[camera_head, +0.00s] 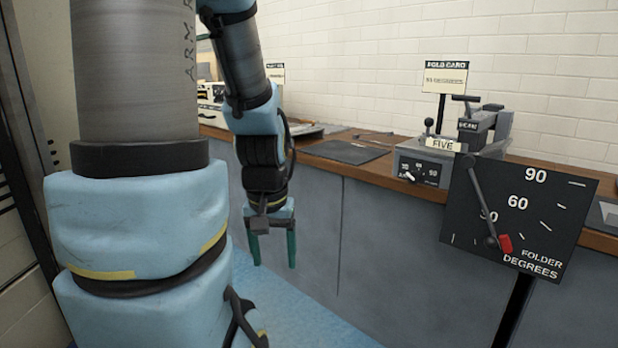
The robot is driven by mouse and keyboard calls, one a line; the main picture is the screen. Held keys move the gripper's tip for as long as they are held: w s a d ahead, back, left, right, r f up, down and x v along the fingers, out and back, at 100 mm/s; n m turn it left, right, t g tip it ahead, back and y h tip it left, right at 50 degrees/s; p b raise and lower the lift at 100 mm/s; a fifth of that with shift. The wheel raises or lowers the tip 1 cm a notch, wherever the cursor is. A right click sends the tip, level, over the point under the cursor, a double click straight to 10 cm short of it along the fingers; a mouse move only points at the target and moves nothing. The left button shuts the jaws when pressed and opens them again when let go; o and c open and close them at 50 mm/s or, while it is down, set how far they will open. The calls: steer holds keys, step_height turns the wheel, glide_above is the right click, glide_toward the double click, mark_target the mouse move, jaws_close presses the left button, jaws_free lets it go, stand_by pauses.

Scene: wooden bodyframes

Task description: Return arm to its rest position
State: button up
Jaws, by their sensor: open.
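My arm, grey and light blue, fills the left of the head view and folds downward. My gripper (273,265) hangs in front of the grey counter's face, below the wooden top. Its two green fingers point down and stand apart. Nothing shows between them, and the gripper touches nothing that I can see.
The counter (385,255) with its wooden top runs along the white brick wall. On it stand a grey machine (420,170) with a dial, a "FOLD CARD" sign (446,77) and a dark mat (345,152). A black "FOLDER DEGREES" dial board (545,225) stands at front right. Blue floor (275,310) shows below.

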step_height(320, 180, up, 15)
steer(key=p, duration=1.3)
steer(key=shift+r, duration=0.15)
